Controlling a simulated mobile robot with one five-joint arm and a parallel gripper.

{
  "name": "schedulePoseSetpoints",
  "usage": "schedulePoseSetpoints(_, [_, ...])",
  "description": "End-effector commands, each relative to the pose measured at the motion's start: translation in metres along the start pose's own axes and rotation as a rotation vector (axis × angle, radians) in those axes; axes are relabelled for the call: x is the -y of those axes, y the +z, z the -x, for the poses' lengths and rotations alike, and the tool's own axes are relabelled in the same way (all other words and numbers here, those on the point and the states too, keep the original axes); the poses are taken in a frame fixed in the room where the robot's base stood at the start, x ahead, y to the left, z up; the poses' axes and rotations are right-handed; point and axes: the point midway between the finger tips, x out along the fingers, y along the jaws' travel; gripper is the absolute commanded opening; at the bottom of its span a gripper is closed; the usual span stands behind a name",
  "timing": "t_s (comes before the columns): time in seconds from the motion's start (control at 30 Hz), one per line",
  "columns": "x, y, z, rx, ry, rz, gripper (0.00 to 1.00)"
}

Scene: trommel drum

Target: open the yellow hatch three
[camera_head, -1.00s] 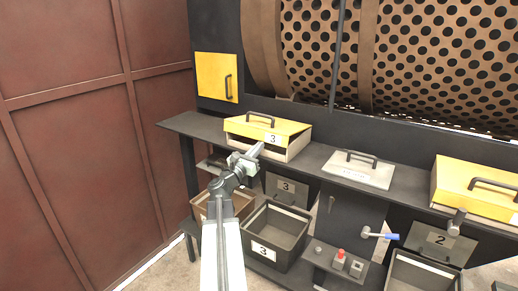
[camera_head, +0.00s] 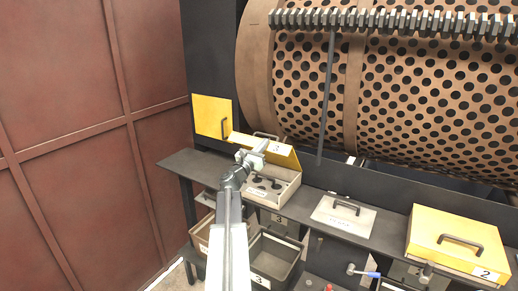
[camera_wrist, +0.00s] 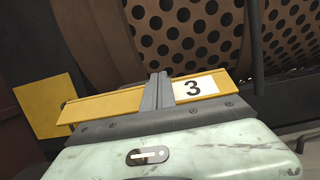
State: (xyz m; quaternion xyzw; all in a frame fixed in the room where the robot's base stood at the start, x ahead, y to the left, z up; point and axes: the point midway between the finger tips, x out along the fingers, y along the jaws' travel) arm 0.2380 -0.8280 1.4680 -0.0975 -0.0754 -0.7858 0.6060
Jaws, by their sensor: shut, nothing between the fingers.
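Yellow hatch three (camera_head: 286,157) is tilted up, with its box (camera_head: 289,190) open at the front and several dark pieces visible inside. Its lid edge and "3" label also show in the wrist view (camera_wrist: 103,107). My gripper (camera_head: 262,146) is shut and empty at the middle of the lid's front edge. In the wrist view its closed fingers (camera_wrist: 158,82) overlap the lid just left of the label. I cannot tell whether they press on it. The hatch's dark handle (camera_head: 265,135) shows partly behind the lid edge.
A yellow wall door (camera_head: 211,117) stands behind at left. The perforated drum (camera_head: 400,90) fills the back. A pale lidded hatch (camera_head: 343,214) and yellow hatch two (camera_head: 455,238) lie to the right. A dark bin (camera_head: 275,257) stands below.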

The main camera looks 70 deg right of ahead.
Motion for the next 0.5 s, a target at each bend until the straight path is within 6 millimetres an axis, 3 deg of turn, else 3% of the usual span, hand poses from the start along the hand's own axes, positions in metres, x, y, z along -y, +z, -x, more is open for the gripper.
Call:
schedulePoseSetpoints(0.2, [0.0,0.015,-0.026,0.0,-0.002,0.001,0.0])
schedulePoseSetpoints(0.5, [-0.001,0.018,-0.036,-0.002,0.001,0.001,0.0])
